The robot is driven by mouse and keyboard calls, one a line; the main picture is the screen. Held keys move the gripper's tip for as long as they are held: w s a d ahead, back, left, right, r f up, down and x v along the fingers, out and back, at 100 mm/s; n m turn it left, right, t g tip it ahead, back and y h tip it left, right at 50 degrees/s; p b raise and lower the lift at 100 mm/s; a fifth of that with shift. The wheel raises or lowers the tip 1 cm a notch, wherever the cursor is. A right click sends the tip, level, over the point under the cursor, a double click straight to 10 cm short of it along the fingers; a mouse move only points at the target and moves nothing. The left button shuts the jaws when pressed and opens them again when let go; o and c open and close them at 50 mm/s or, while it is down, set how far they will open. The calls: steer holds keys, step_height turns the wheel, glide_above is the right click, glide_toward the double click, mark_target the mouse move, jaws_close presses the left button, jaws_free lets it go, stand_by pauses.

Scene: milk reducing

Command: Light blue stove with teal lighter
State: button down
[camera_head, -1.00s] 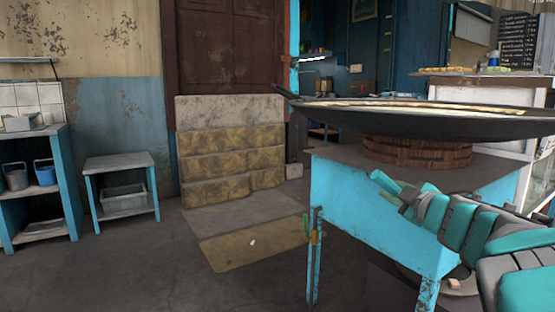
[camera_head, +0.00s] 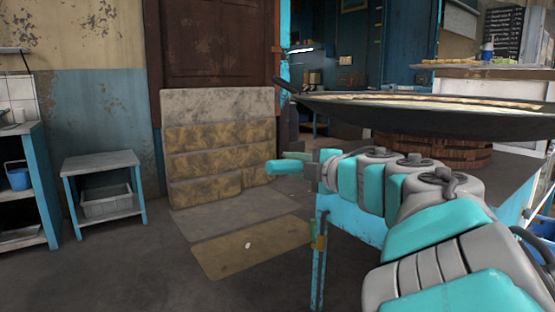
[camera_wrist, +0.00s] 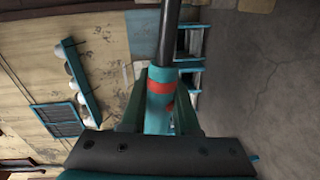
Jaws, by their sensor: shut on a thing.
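The blue stove (camera_head: 352,219) stands at the right in the head view, with a wide dark wok (camera_head: 400,116) on a round brown ring on its top. My gripper (camera_head: 303,169) is at the stove's left side, in front of it and below the wok's rim. It is shut on the teal lighter (camera_head: 282,167). In the wrist view the lighter (camera_wrist: 160,88) shows a teal body with a red band and a long black rod pointing away from my gripper (camera_wrist: 158,112). No flame shows. My arm hides part of the stove.
A small blue-legged table (camera_head: 98,163) with a grey bin stands at the left, and a blue shelf (camera_head: 42,180) is at the left edge. The floor between is open. A white counter (camera_head: 470,82) stands behind the stove.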

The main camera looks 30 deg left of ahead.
steer(key=shift+w+a+r, duration=0.1)
steer(key=shift+w+a, duration=0.05)
steer(key=shift+w, duration=0.45)
steer(key=w+d+p, duration=0.4)
steer(key=w, duration=0.6)
steer(key=w+d+p, duration=0.4)
steer(key=w, duration=0.6)
steer(key=shift+d, duration=0.4)
steer(key=shift+w+d+p, duration=0.2)
steer(key=shift+w+p, duration=0.3)
steer(key=shift+p, duration=0.45)
stand_by(0.5)
steer(key=s+a+b, duration=0.3)
steer(key=s+b, duration=0.1)
steer(key=s, duration=0.5)
steer(key=shift+s+a, duration=0.15)
steer(key=shift+a, duration=0.25)
steer(key=shift+s, duration=0.1)
